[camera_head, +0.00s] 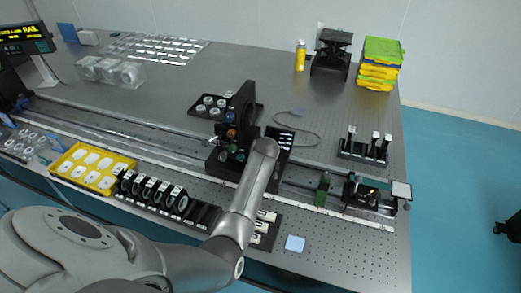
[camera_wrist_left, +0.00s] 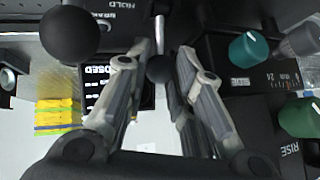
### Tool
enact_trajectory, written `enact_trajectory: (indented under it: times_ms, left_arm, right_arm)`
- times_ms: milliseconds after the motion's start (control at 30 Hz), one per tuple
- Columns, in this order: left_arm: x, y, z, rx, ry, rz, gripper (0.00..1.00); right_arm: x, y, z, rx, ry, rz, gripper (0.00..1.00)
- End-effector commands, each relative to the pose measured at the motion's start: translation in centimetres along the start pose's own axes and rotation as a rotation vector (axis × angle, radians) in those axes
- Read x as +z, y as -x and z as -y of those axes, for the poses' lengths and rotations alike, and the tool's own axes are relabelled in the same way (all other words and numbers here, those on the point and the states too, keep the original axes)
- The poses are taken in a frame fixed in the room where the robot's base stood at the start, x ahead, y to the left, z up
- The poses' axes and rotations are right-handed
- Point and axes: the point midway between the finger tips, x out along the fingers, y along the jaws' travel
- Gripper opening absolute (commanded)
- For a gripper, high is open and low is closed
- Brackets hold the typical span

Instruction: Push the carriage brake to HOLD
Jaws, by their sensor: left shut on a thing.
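The black carriage (camera_head: 240,115) with an upright plate and several knobs stands on the long rail in the head view. My left arm reaches over it, and the arm hides my left gripper there. In the left wrist view my left gripper (camera_wrist_left: 160,72) is shut on a small black ball knob (camera_wrist_left: 158,69) on a metal stem. A larger-looking black ball (camera_wrist_left: 70,35) is nearer the camera. Upside-down lettering, HOLD among it, shows on a dark plate (camera_wrist_left: 118,9) at the top. The lever's exact setting cannot be told. A dark shape at the right edge seems to be my right gripper (camera_head: 510,227).
Close to the gripper are a teal knob (camera_wrist_left: 249,49) marked SLIDE and a green knob (camera_wrist_left: 300,118) by RISE. A yellow tray (camera_head: 92,184) and a row of black holders (camera_head: 150,192) line the front. Post holders (camera_head: 365,151) stand right of the carriage.

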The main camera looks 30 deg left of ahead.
Motion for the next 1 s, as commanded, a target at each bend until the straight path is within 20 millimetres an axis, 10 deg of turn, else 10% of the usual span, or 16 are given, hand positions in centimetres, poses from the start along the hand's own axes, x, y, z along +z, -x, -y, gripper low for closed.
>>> enact_trajectory:
  times_ms: [967,1000]
  left_arm:
    - [-0.4,-1.1,-0.2,0.013,-0.050,0.188,0.00]
    - [-0.4,-1.1,-0.2,0.013,-0.050,0.188,0.28]
  right_arm:
    - [-0.2,0.8,0.3,-0.004,-0.003,-0.002,0.40]
    - [-0.2,0.8,0.3,-0.004,-0.003,-0.002,0.40]
